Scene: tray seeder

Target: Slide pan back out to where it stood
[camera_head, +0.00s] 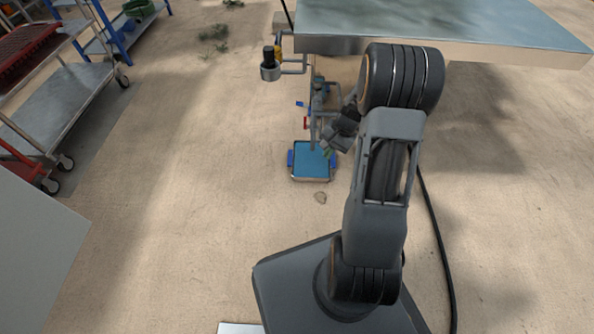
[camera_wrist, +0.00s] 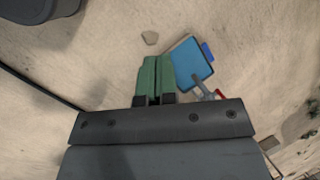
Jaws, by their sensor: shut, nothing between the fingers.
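The pan (camera_head: 314,160) is a small tray with a blue inside and blue side grips, on the sandy floor in front of the table. It also shows in the wrist view (camera_wrist: 190,63), right of my fingers. My gripper (camera_wrist: 157,60) has green fingers, closed together and empty. In the head view my gripper (camera_head: 327,150) is at the pan's right side, partly hidden by my arm. The wrist view shows the fingertips beside the pan's edge; I cannot tell whether they touch it.
A metal-topped table (camera_head: 420,25) with pipes and a red-handled valve (camera_head: 306,123) stands behind the pan. A small stone (camera_head: 320,197) lies in front of it. A black hose (camera_head: 436,230) runs along the right. Wheeled carts (camera_head: 60,100) stand at left. Floor left of the pan is clear.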

